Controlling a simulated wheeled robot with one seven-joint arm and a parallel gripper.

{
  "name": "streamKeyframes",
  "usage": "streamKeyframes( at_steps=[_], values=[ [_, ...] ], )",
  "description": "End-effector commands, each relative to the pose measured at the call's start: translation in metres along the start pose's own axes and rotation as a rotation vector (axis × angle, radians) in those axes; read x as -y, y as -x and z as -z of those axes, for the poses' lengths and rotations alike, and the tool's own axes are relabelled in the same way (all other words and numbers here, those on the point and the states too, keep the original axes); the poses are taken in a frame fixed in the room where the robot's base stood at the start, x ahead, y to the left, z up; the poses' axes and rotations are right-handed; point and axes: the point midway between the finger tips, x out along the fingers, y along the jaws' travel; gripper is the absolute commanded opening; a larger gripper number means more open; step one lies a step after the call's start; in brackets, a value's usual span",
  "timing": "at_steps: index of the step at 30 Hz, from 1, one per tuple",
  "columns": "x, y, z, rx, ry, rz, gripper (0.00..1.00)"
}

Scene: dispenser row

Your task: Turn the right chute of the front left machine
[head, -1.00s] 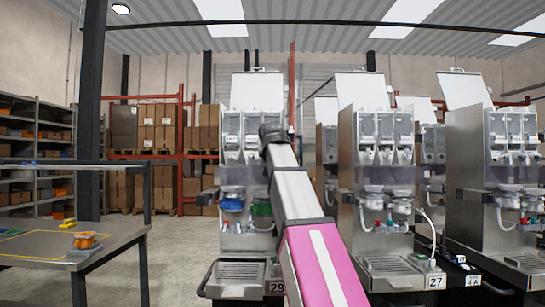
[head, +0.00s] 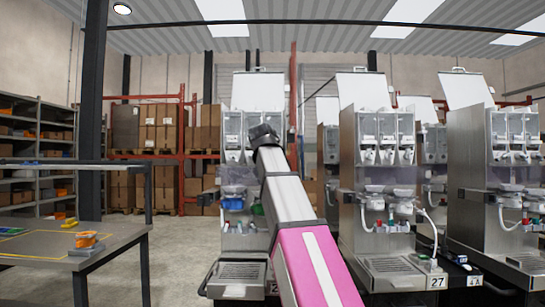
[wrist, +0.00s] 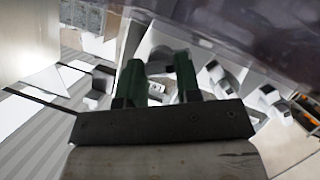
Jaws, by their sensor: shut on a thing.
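The front left machine (head: 233,243) is a steel dispenser with clear canisters on top, blue and green parts lower down and a drip tray at its base. My gripper's wrist end (head: 263,135) is in front of its canisters in the head view, and my arm hides the machine's right side. My arm hides the fingers and the chute in the head view.
Machine 27 (head: 350,200) stands close on the right, with another machine (head: 465,210) beyond it. A grey table (head: 110,236) with an orange item (head: 86,239) is at the left. Open floor (head: 172,245) lies between the table and the machines.

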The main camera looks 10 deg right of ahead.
Motion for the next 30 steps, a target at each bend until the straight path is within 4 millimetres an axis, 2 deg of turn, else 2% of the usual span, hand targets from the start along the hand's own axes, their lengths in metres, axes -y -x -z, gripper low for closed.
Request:
streamKeyframes(
  at_steps=[9, 10, 12, 23, 26, 30],
  values=[
    [0.0, 0.0, 0.0, -0.001, 0.0, 0.0, 0.08],
    [0.0, 0.0, 0.0, -0.001, 0.0, 0.0, 0.38],
    [0.0, 0.0, 0.0, -0.001, 0.0, 0.0, 0.57],
    [0.0, 0.004, 0.0, -0.001, 0.0, 0.001, 0.57],
    [0.0, 0.015, -0.001, -0.002, 0.0, 0.001, 0.57],
    [0.001, 0.041, -0.001, -0.004, -0.001, 0.002, 0.57]
  ],
)
